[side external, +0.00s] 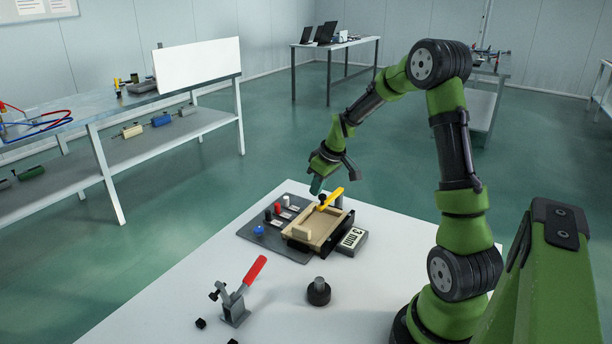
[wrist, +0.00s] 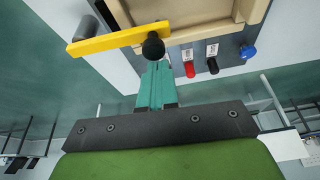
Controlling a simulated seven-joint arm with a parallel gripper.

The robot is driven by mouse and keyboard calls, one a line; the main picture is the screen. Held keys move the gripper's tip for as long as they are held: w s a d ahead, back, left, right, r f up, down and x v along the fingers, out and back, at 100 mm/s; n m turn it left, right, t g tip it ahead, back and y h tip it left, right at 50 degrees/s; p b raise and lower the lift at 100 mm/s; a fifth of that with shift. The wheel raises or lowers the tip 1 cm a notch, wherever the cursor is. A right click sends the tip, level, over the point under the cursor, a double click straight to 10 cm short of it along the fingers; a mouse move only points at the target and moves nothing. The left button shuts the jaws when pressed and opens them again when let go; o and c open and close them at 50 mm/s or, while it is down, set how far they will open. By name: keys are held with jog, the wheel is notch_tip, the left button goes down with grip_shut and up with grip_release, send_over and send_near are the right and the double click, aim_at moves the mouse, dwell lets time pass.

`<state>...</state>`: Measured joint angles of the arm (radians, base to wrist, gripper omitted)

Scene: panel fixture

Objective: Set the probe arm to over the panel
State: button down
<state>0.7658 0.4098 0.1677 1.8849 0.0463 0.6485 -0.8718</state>
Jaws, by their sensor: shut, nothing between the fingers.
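The probe arm (side external: 332,197) is a yellow bar at the far edge of the beige framed panel (side external: 318,229). In the wrist view the yellow bar (wrist: 105,42) lies mostly outside the frame (wrist: 205,32), with one end at its edge. A black knob (wrist: 153,46) sits near that end. My gripper (side external: 316,187) has its teal fingers closed together, beside the far end of the panel. In the wrist view the closed fingertips (wrist: 157,66) point at the knob, very close; I cannot tell whether they touch.
A dark plate with red, black and blue knobs (side external: 259,230) lies left of the panel. A "3 mm" block (side external: 352,239) is at its right. A red-handled clamp (side external: 236,298) and a dark round weight (side external: 319,292) stand nearer on the white table (side external: 285,325).

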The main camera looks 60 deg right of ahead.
jog(key=shift+s+a, duration=0.1)
jog(key=shift+s, duration=0.4)
dwell(0.3)
